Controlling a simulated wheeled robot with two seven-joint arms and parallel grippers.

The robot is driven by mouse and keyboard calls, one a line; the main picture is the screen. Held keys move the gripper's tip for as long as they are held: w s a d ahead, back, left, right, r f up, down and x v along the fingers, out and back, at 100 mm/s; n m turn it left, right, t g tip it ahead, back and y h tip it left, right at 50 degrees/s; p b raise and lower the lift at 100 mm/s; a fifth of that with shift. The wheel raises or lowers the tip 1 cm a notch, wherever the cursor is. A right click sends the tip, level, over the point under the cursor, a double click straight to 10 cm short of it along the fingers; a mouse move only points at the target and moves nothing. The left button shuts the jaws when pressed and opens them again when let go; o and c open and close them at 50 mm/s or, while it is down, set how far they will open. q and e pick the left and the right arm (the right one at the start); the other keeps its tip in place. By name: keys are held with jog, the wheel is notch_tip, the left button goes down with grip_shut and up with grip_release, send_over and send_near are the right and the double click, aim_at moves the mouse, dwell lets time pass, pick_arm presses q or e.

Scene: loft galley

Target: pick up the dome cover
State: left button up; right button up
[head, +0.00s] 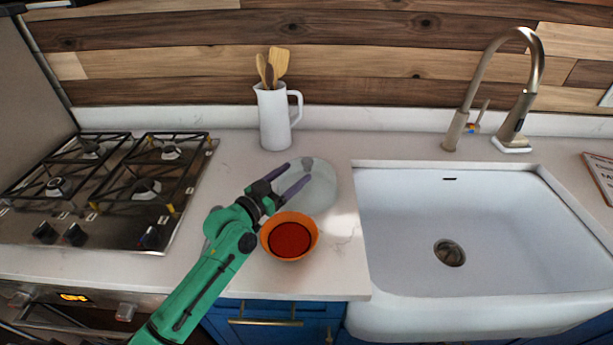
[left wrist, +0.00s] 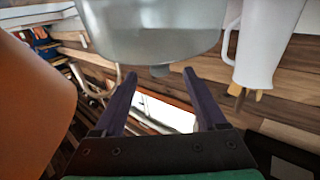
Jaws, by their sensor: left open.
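The dome cover (head: 322,190) is a clear, greyish dome with a small grey knob on top. It stands on the white counter between the pitcher and the orange bowl. In the left wrist view the dome cover (left wrist: 150,30) fills the top middle, with its knob pointing down the picture. My left gripper (head: 296,173) is open and reaches over the dome from the front left. In the left wrist view the knob lies just beyond the fingertips, between their two lines. The fingers hold nothing, and I cannot tell whether they touch it. My right gripper is not in view.
An orange bowl (head: 290,237) with a red inside sits close in front of the dome. A white pitcher (head: 274,118) with wooden utensils stands behind it. A gas hob (head: 120,190) is at the left, and a white sink (head: 400,235) with a tall tap (head: 537,75) is at the right.

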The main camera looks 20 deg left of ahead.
aim_at(304, 167)
pick_arm(q)
jog(key=p+x, duration=0.1)
jog(key=x, duration=0.5)
grip_shut()
